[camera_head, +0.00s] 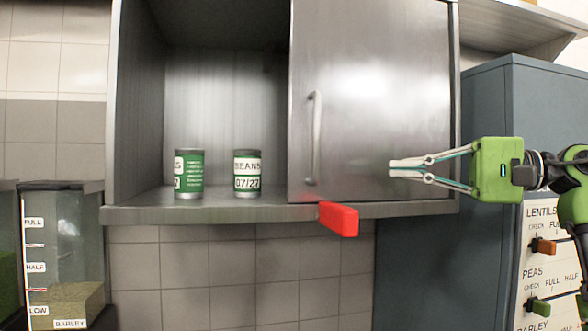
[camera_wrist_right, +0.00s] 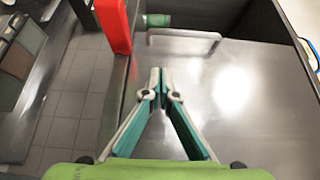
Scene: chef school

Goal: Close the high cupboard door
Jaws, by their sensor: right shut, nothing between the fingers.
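The high cupboard (camera_head: 135,215) has a grey metal door (camera_head: 370,90) covering its right half, while its left half stands open. The door has a vertical bar handle (camera_head: 315,140) near its left edge; the handle also shows in the right wrist view (camera_wrist_right: 185,36). My right gripper (camera_head: 391,168) comes in from the right, in front of the door's lower right part. Its fingertips are together and empty, to the right of the handle and apart from it. In the right wrist view the fingertips (camera_wrist_right: 161,72) point toward the handle side. I cannot tell whether they touch the door. My left gripper is out of view.
Two green-labelled cans (camera_head: 189,173) (camera_head: 247,173) stand on the open shelf. A red block (camera_head: 338,219) sticks out at the cupboard's bottom edge, below the handle. A barley container (camera_head: 60,250) stands lower left. A blue-grey cabinet (camera_head: 440,250) stands at right.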

